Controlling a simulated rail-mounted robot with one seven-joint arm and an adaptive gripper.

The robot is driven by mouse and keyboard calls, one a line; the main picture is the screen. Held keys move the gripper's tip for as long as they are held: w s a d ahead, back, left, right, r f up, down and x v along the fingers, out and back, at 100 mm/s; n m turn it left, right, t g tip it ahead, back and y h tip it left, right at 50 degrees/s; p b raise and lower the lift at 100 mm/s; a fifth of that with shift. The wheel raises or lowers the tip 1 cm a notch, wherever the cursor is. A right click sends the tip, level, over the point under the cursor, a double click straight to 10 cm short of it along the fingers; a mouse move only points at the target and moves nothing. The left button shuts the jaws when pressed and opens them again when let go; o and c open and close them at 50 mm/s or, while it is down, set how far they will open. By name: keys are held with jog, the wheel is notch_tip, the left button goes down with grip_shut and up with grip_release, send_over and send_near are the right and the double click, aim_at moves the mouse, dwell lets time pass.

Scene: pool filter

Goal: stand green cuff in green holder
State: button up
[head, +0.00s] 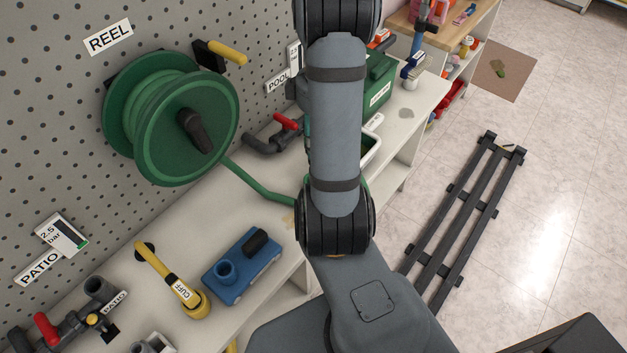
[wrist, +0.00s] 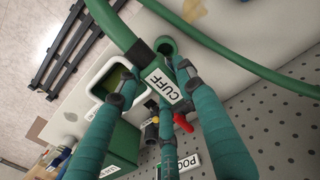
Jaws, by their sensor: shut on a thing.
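The green cuff (wrist: 170,88), with a white CUFF label, shows in the wrist view between the teal-wrapped fingers of my gripper (wrist: 158,80), which is shut on it. A green hose (wrist: 112,28) with a dark band runs into the cuff from the upper left. A round green opening (wrist: 166,44) shows beside the cuff's upper end; I cannot tell which part it belongs to. A white-rimmed green container (wrist: 98,68) lies just left of the gripper; I cannot tell whether it is the green holder. In the head view my arm hides the gripper and cuff.
The green reel (head: 180,125) hangs on the pegboard, its hose crossing the white shelf. A yellow cuff (head: 185,290), a blue block (head: 243,265) and a red-handled valve (head: 285,123) stand nearby. A labelled green box (head: 378,82) stands farther back. A black slatted rack (head: 465,220) lies on the floor.

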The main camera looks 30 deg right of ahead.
jog(key=shift+f, duration=0.15)
jog(key=shift+f+b, duration=2.4)
jog(key=shift+f, duration=0.3)
jog(key=shift+f+b, duration=2.5)
jog(key=shift+f, duration=0.35)
jog(key=o, duration=1.4)
jog(key=shift+c, duration=0.2)
jog(key=shift+o, duration=0.2)
jog(key=shift+r, duration=0.15)
notch_tip(320, 180, up, 5)
jog(key=p, duration=0.4)
jog(key=shift+p, duration=0.3)
